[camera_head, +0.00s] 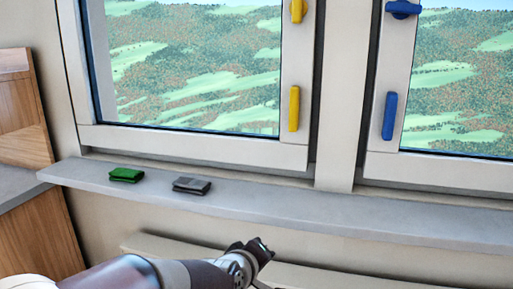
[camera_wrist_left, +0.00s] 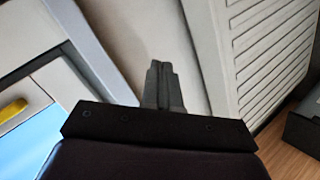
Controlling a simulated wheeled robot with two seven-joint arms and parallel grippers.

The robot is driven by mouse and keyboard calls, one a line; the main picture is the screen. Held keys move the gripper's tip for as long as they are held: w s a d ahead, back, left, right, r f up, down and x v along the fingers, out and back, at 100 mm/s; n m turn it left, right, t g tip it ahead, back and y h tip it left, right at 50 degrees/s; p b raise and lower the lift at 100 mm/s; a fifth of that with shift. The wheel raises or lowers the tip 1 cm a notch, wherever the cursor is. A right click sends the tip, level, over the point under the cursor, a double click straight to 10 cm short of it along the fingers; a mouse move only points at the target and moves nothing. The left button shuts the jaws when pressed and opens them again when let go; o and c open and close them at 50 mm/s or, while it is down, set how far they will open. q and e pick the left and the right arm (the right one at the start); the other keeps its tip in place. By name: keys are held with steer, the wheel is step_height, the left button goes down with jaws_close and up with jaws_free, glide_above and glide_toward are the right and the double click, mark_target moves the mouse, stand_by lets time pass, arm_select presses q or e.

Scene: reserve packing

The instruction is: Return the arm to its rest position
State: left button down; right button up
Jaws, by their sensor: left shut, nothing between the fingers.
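My left arm comes in from the bottom left of the head view. Its gripper (camera_head: 262,250) is in front of and below the window sill, apart from it. In the left wrist view the two grey fingers (camera_wrist_left: 160,85) are together, with nothing between them. My right gripper is in neither view.
A grey window sill (camera_head: 300,218) carries a folded green cloth (camera_head: 126,175) and a folded grey cloth (camera_head: 191,185). Above are windows with yellow (camera_head: 294,108) and blue (camera_head: 389,116) handles. A ribbed white radiator (camera_wrist_left: 265,50) and a dark box (camera_wrist_left: 303,125) on the wooden floor show in the wrist view.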

arm_select(q)
steer(key=s+a+f+m+g+y+p, duration=0.15)
steer(key=s+a+f+m+g, duration=0.3)
steer(key=s+a+f, duration=0.5)
steer(key=s+a+f+m+g+y+b, duration=0.1)
steer(key=s+a+f+m+g+y, duration=0.2)
steer(key=s+a+f+g, duration=0.6)
steer(key=s+r+t+p, duration=0.3)
steer(key=r+p, duration=1.7)
steer(key=r, duration=0.3)
steer(key=shift+a+r+t+p, duration=0.15)
steer(key=shift+a+t+p, duration=0.15)
steer(key=shift+t+p, duration=0.05)
